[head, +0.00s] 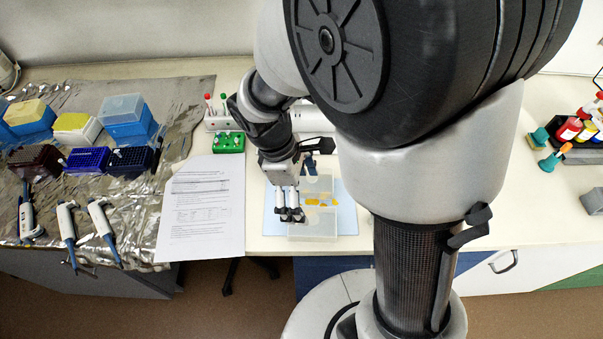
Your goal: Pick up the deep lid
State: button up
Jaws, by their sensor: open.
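A clear, see-through box (312,232) sits on a light blue mat (347,215) at the front of the bench, with small yellow-orange pieces (322,202) showing in or through it. A second clear panel or part (318,183) shows just behind. I cannot tell for sure which clear part is the deep lid. My gripper (291,216) points down over the left part of the clear box, fingers open. I see nothing held between them. Whether the fingers touch the clear plastic is too small to tell. My arm hides the area behind and to the right.
A printed sheet (203,205) lies left of the mat. A green tube rack (229,143) and a white rack (217,121) stand behind it. Tip boxes (127,121) and several pipettes (103,221) rest on foil at left. Bottles (568,130) stand far right.

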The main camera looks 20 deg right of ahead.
aim_at(313, 217)
jog(key=b+x, duration=0.1)
jog(key=x, duration=0.3)
jog(key=shift+d+f, duration=0.1)
jog(key=shift+f, duration=0.25)
jog(key=b+x, duration=0.2)
jog(key=x, duration=0.1)
jog(key=b+x, duration=0.1)
jog(key=x, duration=0.1)
jog(key=shift+s+f, duration=0.15)
jog(key=shift+s, duration=0.15)
jog(key=shift+c, duration=0.4)
jog(key=c, duration=0.8)
